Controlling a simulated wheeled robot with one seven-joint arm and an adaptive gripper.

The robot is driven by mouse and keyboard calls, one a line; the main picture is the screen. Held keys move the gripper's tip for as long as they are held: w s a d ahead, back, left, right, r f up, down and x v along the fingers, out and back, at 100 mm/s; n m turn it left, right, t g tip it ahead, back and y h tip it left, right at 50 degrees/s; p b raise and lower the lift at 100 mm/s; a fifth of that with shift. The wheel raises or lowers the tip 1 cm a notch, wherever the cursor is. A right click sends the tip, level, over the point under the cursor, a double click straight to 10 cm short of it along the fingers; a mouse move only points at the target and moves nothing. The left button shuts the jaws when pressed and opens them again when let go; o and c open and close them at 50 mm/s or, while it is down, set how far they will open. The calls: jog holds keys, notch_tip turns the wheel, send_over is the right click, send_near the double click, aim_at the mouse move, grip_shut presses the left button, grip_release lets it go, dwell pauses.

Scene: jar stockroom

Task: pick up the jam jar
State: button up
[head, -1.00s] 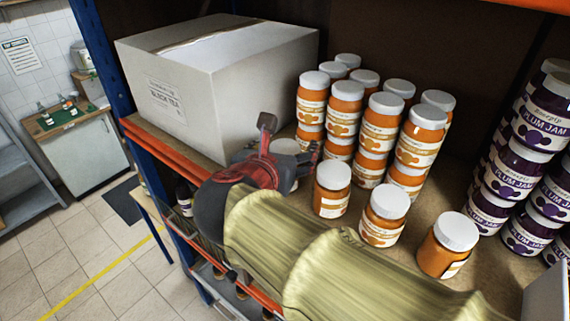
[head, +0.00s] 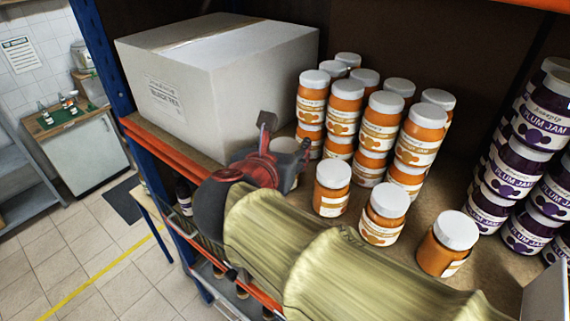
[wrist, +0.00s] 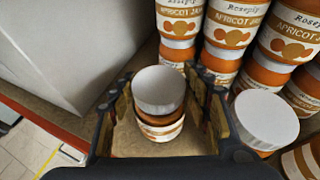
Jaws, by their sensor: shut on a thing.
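My gripper (wrist: 165,128) is shut on an apricot jam jar (wrist: 160,92) with a white lid and orange contents, seen upright between the two fingers in the wrist view. In the head view my gripper (head: 272,160) is at the shelf's front, beside the white box, and hides most of this jar; only its pale lid (head: 285,145) shows. The jar's base is hard to see, so I cannot tell whether it still touches the shelf.
Stacked apricot jars (head: 372,130) stand just behind and right of my gripper. Single apricot jars (head: 332,188) stand to its right. A large white box (head: 215,85) is close on the left. Stacked plum jam jars (head: 520,170) fill the far right. The orange shelf edge (head: 165,150) runs in front.

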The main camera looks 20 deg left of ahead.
jog(key=shift+f, duration=0.1)
jog(key=c, duration=0.5)
jog(key=shift+r, duration=0.5)
notch_tip(320, 180, up, 3)
jog(key=shift+a+f, duration=0.1)
jog(key=shift+f, duration=0.05)
jog(key=w+d+r+b+v, duration=0.1)
jog(key=r+v, duration=0.2)
jog(key=v, duration=1.3)
jog(key=shift+r+b, duration=0.25)
jog(key=shift+b, duration=0.15)
jog(key=shift+w, duration=0.15)
